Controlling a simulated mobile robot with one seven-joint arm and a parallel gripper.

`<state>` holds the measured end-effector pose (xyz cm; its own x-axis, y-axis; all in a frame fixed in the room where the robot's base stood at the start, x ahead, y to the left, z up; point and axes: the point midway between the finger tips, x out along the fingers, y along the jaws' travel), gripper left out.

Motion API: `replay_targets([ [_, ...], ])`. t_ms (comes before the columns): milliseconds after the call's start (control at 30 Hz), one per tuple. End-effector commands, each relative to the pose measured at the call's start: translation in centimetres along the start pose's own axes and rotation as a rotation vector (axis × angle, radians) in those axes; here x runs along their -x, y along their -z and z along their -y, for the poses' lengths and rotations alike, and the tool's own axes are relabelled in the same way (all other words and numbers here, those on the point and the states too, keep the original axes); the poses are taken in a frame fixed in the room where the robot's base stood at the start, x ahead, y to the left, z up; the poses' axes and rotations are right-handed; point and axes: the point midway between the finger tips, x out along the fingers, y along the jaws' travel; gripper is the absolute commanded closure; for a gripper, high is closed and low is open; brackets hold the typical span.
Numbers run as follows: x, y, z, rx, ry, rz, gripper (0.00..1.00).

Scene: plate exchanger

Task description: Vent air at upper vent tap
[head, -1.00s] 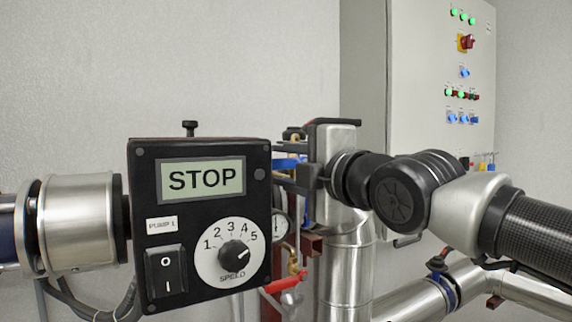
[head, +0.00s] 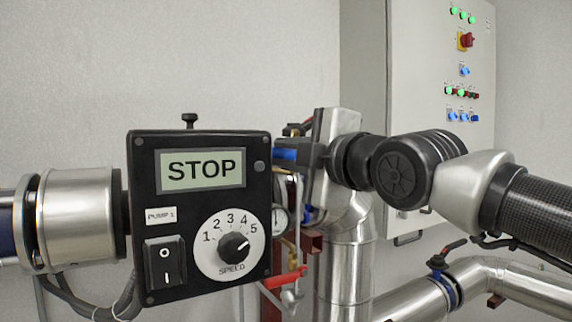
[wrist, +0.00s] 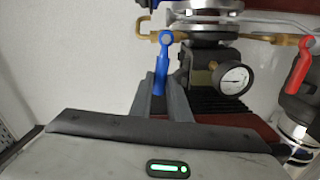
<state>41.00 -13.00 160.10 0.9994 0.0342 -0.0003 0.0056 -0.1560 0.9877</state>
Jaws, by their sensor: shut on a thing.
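A tap with a blue lever (wrist: 163,58) on a brass fitting (wrist: 146,20) shows in the wrist view. My gripper (wrist: 164,92) is shut on the blue lever, with one grey finger on each side of its lower end. In the head view my gripper (head: 303,155) is tilted sideways just behind the pump box, and part of the blue lever (head: 286,153) shows at its fingers. The tap's body is mostly hidden there by the box. I cannot see any label on the tap or any outflow.
A black pump box (head: 200,290) reading STOP stands in front at left. A round gauge (wrist: 234,78) sits right of the lever. A red lever (wrist: 299,64) hangs at far right. Metal pipes (head: 345,265) run below my arm, and a control cabinet (head: 425,80) stands behind.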

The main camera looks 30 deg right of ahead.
Motion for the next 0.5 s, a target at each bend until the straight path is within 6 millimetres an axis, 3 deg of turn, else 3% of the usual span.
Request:
replay_targets([
  [500, 0.0, -0.7, -2.6, -0.477, -0.001, 0.0, 1.0],
])
